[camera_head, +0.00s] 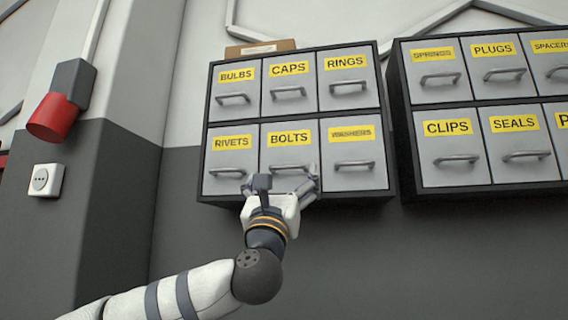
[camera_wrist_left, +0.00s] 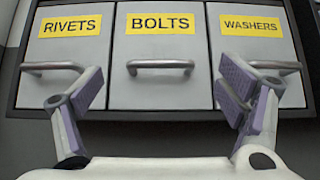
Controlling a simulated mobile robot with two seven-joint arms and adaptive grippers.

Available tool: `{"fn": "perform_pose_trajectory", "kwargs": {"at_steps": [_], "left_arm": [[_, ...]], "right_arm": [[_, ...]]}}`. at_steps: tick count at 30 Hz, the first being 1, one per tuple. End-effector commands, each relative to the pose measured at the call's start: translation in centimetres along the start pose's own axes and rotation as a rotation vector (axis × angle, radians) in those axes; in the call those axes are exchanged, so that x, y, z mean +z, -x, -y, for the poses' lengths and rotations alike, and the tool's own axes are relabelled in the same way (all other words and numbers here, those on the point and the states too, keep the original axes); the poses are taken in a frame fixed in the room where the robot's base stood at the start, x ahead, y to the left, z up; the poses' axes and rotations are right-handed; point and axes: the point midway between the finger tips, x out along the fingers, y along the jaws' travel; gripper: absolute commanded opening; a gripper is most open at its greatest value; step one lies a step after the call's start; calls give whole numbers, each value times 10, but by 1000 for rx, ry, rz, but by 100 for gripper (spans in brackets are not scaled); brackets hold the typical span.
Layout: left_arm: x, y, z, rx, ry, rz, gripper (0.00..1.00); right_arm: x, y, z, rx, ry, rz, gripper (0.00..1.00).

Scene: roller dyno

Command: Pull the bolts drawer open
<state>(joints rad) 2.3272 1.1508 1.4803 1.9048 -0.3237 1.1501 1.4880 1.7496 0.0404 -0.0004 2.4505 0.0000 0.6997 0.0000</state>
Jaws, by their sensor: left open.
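The bolts drawer (camera_head: 289,151) is the lower middle drawer of the left wall cabinet, with a yellow BOLTS label. It is flush with its neighbours. My left gripper (camera_head: 282,183) is in front of the lower row and partly hides the bolts drawer's lower part. In the left wrist view the bolts drawer (camera_wrist_left: 160,45) is centred, and its grey bar handle (camera_wrist_left: 160,66) lies between the two spread fingers of my left gripper (camera_wrist_left: 161,92). The fingers are open, with visible gaps to the handle's ends. My right gripper is not in view.
The rivets drawer (camera_head: 231,157) and washers drawer (camera_head: 351,155) flank the bolts drawer, each with a bar handle. A second cabinet (camera_head: 484,168) hangs to the right. A red cylinder (camera_head: 53,118) and a white socket (camera_head: 45,180) are on the left wall.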

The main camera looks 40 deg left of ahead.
Motion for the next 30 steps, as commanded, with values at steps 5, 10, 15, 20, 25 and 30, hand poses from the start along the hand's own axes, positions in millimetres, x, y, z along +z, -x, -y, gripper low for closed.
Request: {"fn": "perform_pose_trajectory", "kwargs": {"at_steps": [5, 10, 15, 20, 25, 30], "left_arm": [[2, -36, 0, 1, 0, 2, 88], [0, -49, 0, -1, 0, -1, 88], [-2, -50, 1, -2, -1, -2, 88], [-2, -49, 1, -2, -1, -2, 65], [-2, -49, 0, 0, -2, -2, 27], [-4, -50, 1, -1, -4, -3, 17]], "right_arm": [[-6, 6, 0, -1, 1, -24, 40], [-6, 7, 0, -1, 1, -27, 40], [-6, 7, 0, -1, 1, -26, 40], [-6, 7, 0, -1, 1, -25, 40], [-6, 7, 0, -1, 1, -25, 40], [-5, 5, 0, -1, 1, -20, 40]]}}
